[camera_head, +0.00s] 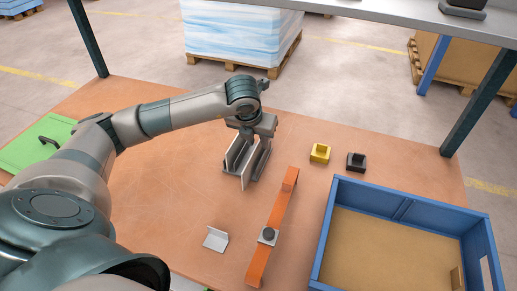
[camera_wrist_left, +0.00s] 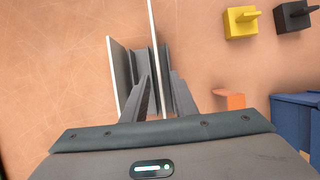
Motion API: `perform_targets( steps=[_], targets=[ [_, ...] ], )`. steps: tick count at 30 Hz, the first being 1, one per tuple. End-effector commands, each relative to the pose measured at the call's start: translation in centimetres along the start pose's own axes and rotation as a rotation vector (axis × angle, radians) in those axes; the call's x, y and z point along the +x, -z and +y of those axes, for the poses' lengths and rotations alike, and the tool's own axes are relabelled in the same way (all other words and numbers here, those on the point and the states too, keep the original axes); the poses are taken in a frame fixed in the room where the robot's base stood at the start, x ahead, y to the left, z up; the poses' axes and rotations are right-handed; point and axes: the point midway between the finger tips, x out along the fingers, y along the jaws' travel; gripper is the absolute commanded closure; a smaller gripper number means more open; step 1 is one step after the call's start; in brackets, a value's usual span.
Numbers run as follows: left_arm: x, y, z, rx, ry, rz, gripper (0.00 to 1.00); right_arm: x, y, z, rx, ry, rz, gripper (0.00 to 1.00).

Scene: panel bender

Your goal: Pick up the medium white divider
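Two upright white divider panels stand with grey plates below my left gripper (camera_head: 250,132) in the head view: a left panel (camera_head: 233,151) and a right panel (camera_head: 247,171). In the left wrist view, the left panel (camera_wrist_left: 114,82) is shorter, and the right panel (camera_wrist_left: 158,55) runs as a long thin edge between my left fingers (camera_wrist_left: 161,85). The fingers look apart, with the edge between them; firm contact does not show. A small L-shaped white piece (camera_head: 215,240) lies nearer the front. I cannot tell for sure which is the medium divider. My right gripper is out of view.
An orange bar (camera_head: 280,204) with a dark knob (camera_head: 268,234) lies right of the dividers. A yellow block (camera_head: 320,152), a black block (camera_head: 356,161) and a blue-walled box (camera_head: 327,237) are further right.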

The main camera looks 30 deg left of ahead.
Motion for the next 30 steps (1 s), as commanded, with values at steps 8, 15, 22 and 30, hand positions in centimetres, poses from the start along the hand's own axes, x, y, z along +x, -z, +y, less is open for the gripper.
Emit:
perform_targets(
  steps=[8, 15, 22, 30],
  targets=[
    [2.2, -0.1, 0.1, 0.000, -0.001, -0.002, 0.74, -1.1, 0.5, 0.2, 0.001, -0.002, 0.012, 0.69],
    [2.2, 0.0, 0.0, 0.000, -0.001, -0.002, 0.74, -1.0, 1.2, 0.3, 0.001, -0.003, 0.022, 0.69],
    [2.2, 0.0, 0.0, 0.000, -0.001, -0.002, 0.79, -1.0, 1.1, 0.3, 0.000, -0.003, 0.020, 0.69],
    [2.2, -0.1, 0.0, 0.000, -0.001, -0.002, 1.00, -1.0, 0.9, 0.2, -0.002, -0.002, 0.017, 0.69]
  ],
)
